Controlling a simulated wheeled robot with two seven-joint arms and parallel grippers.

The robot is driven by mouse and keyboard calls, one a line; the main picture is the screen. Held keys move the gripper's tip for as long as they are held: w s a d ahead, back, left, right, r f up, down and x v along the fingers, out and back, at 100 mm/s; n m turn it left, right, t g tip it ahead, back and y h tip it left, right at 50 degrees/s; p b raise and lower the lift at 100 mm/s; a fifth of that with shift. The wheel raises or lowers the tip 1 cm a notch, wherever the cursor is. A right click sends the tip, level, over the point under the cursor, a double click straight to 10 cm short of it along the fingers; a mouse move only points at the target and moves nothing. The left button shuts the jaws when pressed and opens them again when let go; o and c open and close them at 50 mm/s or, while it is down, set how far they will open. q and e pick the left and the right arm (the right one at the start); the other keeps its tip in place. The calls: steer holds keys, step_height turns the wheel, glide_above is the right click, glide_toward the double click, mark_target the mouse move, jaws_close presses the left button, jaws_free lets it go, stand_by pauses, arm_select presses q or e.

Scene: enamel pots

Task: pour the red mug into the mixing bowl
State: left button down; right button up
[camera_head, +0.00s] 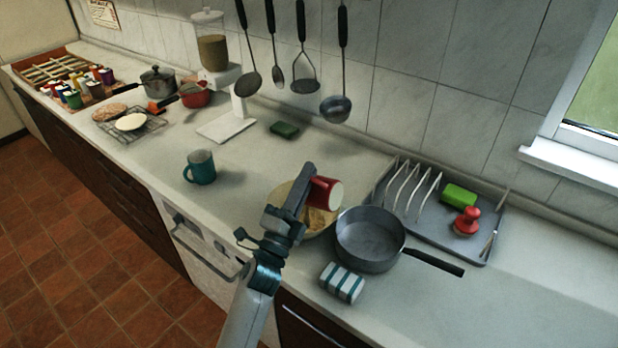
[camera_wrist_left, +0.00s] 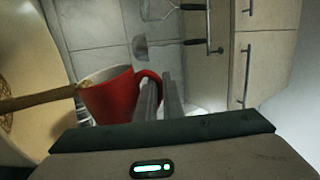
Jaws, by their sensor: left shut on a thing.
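The red mug (camera_head: 319,190) is tipped on its side above the mixing bowl (camera_head: 282,192), its pale mouth facing right. My left gripper (camera_head: 307,174) is shut on the red mug by its handle; the mug and fingers also show in the left wrist view, with the mug (camera_wrist_left: 112,98) left of the fingers (camera_wrist_left: 164,98). There, a tan band runs from the mug's rim down to the cream bowl (camera_wrist_left: 28,50) and looks like contents falling. Tan stuff shows in the bowl. My gripper and arm hide part of the bowl. My right gripper is out of view.
A grey pan (camera_head: 368,240) stands close to the bowl's right, its handle pointing right. A striped block (camera_head: 341,283) lies in front. A teal mug (camera_head: 200,167) stands to the left. A drying rack (camera_head: 440,225) is behind the pan. Utensils hang on the wall.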

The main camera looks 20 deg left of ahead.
arm_select(q)
steer(key=shift+w+a+r+n+y, duration=0.15)
steer(key=shift+a+n+y, duration=0.35)
steer(key=shift+n+y, duration=0.3)
steer(key=shift+w+a+n+y+p, duration=0.1)
steer(key=shift+a+n+y+p, duration=0.25)
steer(key=shift+n, duration=0.35)
steer(key=shift+w+a+n+y+p, duration=0.15)
steer(key=shift+a+n+y+p, duration=0.1)
steer(key=shift+a+n+y, duration=0.4)
steer(key=shift+w+a+n+y+p, duration=0.1)
steer(key=shift+a+n+y+p, duration=0.15)
steer(key=shift+n, duration=0.7)
steer(key=m+h, duration=0.1)
steer(key=m, duration=0.1)
steer(key=m+h+b, duration=0.1)
steer(key=m+h, duration=0.1)
steer(key=m, duration=0.1)
steer(key=r+m+h+b, duration=0.1)
steer(key=m+h, duration=0.1)
steer(key=m, duration=0.1)
